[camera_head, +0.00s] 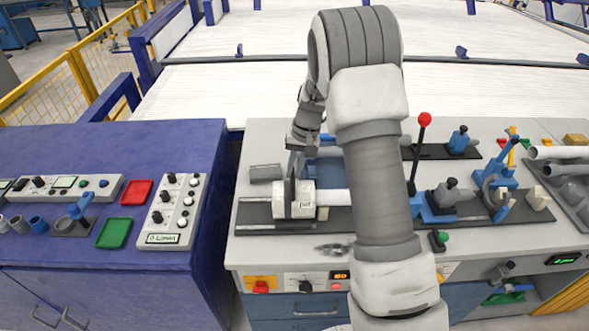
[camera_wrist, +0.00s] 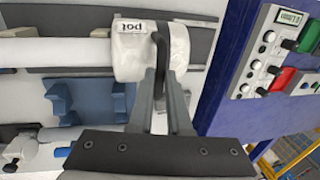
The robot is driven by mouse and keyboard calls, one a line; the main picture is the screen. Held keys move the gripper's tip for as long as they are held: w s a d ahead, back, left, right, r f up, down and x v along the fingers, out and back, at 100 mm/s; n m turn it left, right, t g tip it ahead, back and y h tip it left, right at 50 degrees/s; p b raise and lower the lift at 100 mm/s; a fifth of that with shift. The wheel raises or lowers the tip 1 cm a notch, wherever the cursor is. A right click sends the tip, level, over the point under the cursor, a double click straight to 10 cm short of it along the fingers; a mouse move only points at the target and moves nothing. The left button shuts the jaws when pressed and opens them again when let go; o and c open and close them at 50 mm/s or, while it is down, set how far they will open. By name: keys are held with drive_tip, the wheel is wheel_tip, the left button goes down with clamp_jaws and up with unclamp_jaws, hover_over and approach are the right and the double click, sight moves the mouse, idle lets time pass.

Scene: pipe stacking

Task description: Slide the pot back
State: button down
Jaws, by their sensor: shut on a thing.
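The pot (camera_head: 293,207) is a short white cylinder labelled "pot". It sits on the left part of a dark rail (camera_head: 258,217) on the grey bench, around or against the end of a white pipe (camera_head: 333,197); I cannot tell which. The pot also shows at the top of the wrist view (camera_wrist: 140,55), with a dark curved handle (camera_wrist: 160,48). My gripper (camera_head: 296,172) is above and behind the pot, its fingers (camera_wrist: 161,85) closed around the handle. My arm hides the middle of the pipe.
A red-knobbed lever (camera_head: 424,120) and blue-and-grey clamps (camera_head: 446,195) stand right of my arm. A grey cylinder (camera_head: 265,173) lies behind the pot. A blue cabinet (camera_head: 60,240) with a control panel (camera_head: 173,212) is to the left. Small grey pieces (camera_head: 333,248) lie in front of the rail.

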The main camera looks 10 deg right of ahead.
drive_tip(key=w+a, duration=0.2)
drive_tip(key=a, duration=0.8)
drive_tip(key=shift+a, duration=0.25)
drive_tip(key=shift+r, duration=0.15)
drive_tip(key=c, duration=0.9)
unclamp_jaws()
drive_tip(key=shift+a+b, duration=0.1)
drive_tip(key=shift+b, duration=0.2)
drive_tip(key=shift+o, duration=0.2)
drive_tip(key=d+r, duration=0.1)
drive_tip(key=r, duration=0.7)
drive_tip(key=d+r, duration=0.2)
drive_tip(key=r, duration=0.7)
drive_tip(key=shift+s+d, duration=0.3)
